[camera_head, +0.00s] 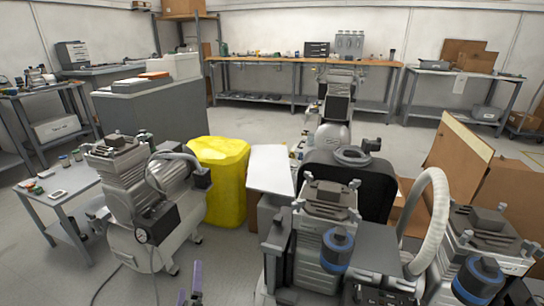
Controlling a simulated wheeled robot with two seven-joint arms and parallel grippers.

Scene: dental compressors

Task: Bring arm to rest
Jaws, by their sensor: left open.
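My left gripper (190,287) shows at the bottom edge, left of centre. Only its purple-grey fingertips are in the frame, standing apart with nothing between them. The rest of my left arm is out of view. The fingertips appear in front of bare grey floor, to the right of the left compressor (155,205). My right gripper does not show.
More compressors (325,235) crowd the right foreground, one with a thick white hose (435,215). A yellow bin (220,175) stands mid-left. A small side table (60,192) is at left. Cardboard (460,160) leans at right. Workbenches (300,60) line the back wall.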

